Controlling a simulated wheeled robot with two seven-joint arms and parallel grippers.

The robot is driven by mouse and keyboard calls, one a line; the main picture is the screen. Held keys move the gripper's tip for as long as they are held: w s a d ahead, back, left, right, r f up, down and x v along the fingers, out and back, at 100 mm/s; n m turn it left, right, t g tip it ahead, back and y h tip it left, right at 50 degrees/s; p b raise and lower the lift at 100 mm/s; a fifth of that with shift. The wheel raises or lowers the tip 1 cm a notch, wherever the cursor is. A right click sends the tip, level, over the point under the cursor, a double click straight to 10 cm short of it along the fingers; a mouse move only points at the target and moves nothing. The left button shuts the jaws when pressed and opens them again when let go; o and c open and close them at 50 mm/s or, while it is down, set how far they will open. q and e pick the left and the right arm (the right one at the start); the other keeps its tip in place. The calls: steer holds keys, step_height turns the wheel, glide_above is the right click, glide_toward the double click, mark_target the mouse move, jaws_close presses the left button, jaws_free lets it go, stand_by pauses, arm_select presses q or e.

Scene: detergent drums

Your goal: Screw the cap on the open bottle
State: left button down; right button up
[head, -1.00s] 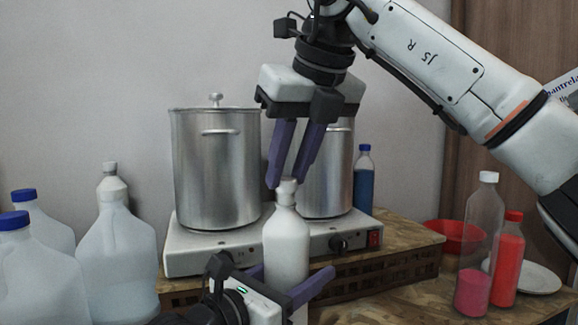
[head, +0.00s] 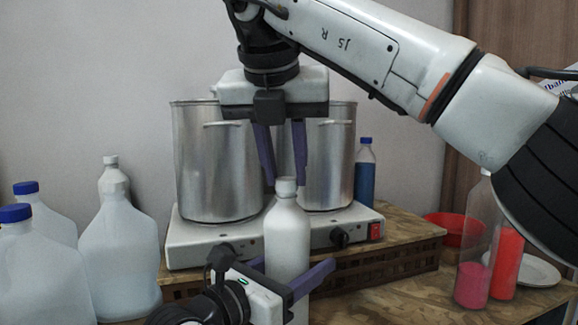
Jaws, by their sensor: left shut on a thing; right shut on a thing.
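The white bottle (head: 287,240) stands upright in the middle of the head view, in front of the hotplate. A small white cap (head: 287,187) sits at the top of its neck; whether the thread is engaged cannot be seen. My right gripper (head: 286,183) points straight down from above, its purple fingers on either side of the cap, shut on it. My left gripper (head: 295,275) comes in low from the left and is shut around the bottle's body. The bottle's base is hidden by the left gripper and the frame's edge.
Two steel pots (head: 215,165) stand on the hotplate (head: 195,240) behind the bottle. Several large jugs (head: 118,255) crowd the left. A blue bottle (head: 365,178), a red bowl (head: 445,222) and clear bottles with pink and red contents (head: 472,285) are at right, partly behind my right arm.

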steer(key=shift+m+h, duration=0.5)
steer(key=shift+m, duration=0.6)
steer(key=o, duration=1.6)
steer(key=shift+c, duration=0.2)
steer(key=shift+s+a+r, duration=0.15)
steer(key=shift+s+r, duration=0.15)
steer(key=shift+r, duration=0.2)
steer(key=shift+s+a, duration=0.15)
steer(key=shift+s, duration=0.15)
steer(key=s+a, duration=0.4)
steer(key=s, duration=0.6)
steer(key=shift+s, duration=0.35)
